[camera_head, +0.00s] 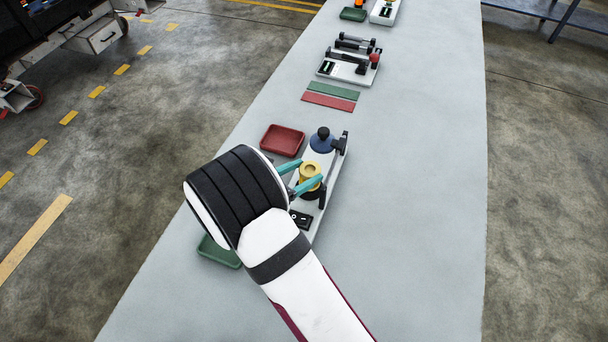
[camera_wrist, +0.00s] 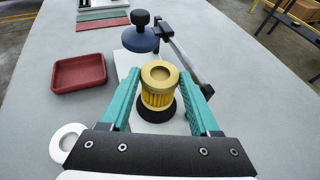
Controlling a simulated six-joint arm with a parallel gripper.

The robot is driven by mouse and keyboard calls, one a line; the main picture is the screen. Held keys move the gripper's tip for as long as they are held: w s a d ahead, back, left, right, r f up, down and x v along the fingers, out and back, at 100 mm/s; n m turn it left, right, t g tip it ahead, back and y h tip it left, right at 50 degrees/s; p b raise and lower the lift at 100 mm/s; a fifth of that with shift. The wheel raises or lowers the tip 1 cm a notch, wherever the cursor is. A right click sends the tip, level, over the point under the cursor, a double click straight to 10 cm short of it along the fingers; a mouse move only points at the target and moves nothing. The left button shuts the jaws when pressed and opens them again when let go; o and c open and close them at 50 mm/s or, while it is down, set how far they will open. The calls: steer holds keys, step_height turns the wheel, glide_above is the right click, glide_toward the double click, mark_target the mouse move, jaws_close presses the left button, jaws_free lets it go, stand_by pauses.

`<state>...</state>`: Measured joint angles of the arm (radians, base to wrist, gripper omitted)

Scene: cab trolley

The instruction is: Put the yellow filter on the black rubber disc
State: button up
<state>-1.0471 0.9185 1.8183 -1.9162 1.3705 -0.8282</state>
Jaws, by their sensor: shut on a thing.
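The yellow filter (camera_head: 310,171), a ribbed cylinder with a round hole in its top, is upright between the teal fingers of my gripper (camera_head: 306,177). In the wrist view the filter (camera_wrist: 158,88) sits between the two fingertips of my gripper (camera_wrist: 159,78), which is shut on it. The black rubber disc (camera_wrist: 154,116) shows directly below the filter, its edge visible around the filter's bottom. I cannot tell whether the filter touches the disc. In the head view the disc is mostly hidden behind the filter and fingers.
A blue dome with a black knob (camera_wrist: 141,36) stands just behind, beside a grey bar with a black end (camera_wrist: 184,65). A red tray (camera_wrist: 80,73) is to the left, and a green tray (camera_head: 219,252) is partly behind my arm. The table's right side (camera_head: 420,180) is clear.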

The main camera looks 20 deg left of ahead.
steer(key=shift+f, duration=1)
steer(key=o, duration=1.1)
steer(key=shift+f, duration=0.1)
